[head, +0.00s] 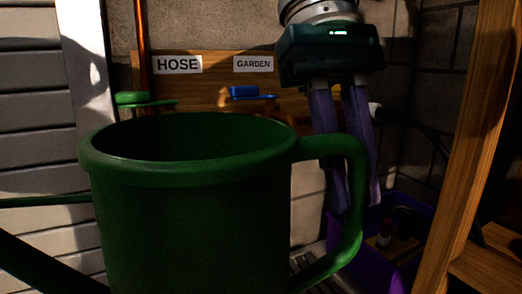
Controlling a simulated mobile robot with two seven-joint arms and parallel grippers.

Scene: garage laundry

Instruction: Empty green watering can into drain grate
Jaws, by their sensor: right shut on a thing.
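The green watering can (195,225) fills the near left and middle of the head view. Its round rim is level and its mouth faces up; the inside is dark, so I cannot tell how full it is. Its loop handle (345,250) is on the right. My right gripper (350,200) comes down from above, its two purple fingers shut at the handle. A thin green bar and a dark tube run out left from the can. A grey slatted piece (305,262) shows low behind the handle; it may be the drain grate. My left gripper is not in view.
A wooden board with HOSE (178,64) and GARDEN (253,64) labels is on the back wall, with a green lever (132,98) and a blue lever (243,91). A purple bin (375,268) with small items stands at lower right, beside a wooden post (468,150).

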